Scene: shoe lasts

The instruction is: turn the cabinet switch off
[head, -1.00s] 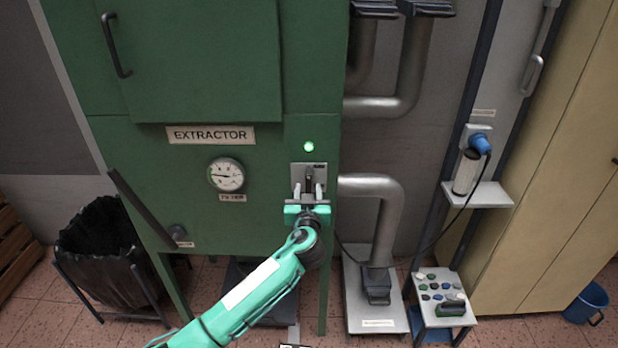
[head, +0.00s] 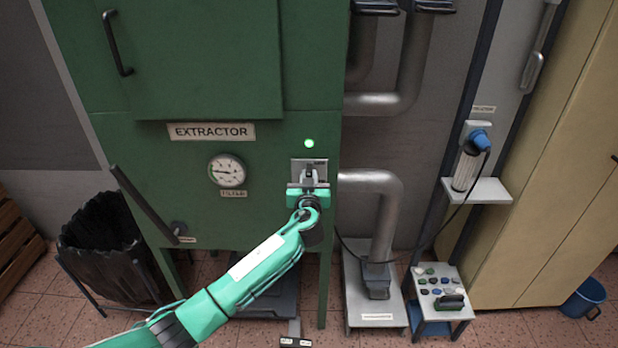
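The switch plate (head: 298,164) is on the green extractor cabinet (head: 230,145), under a small lit green lamp (head: 309,143). The dark switch lever sits on the plate, mostly hidden by my gripper. My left gripper (head: 309,180) is right at the plate, its fingers close together around the lever, and it looks shut on it. My green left arm reaches up to it from the lower left. My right gripper is not in the head view.
A round gauge (head: 227,171) and a slanted dark bar (head: 145,203) are left of the switch. A grey pipe (head: 388,215) runs close on the right. A black bin (head: 105,250) stands lower left, and a small stand (head: 440,308) with colored pieces stands lower right.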

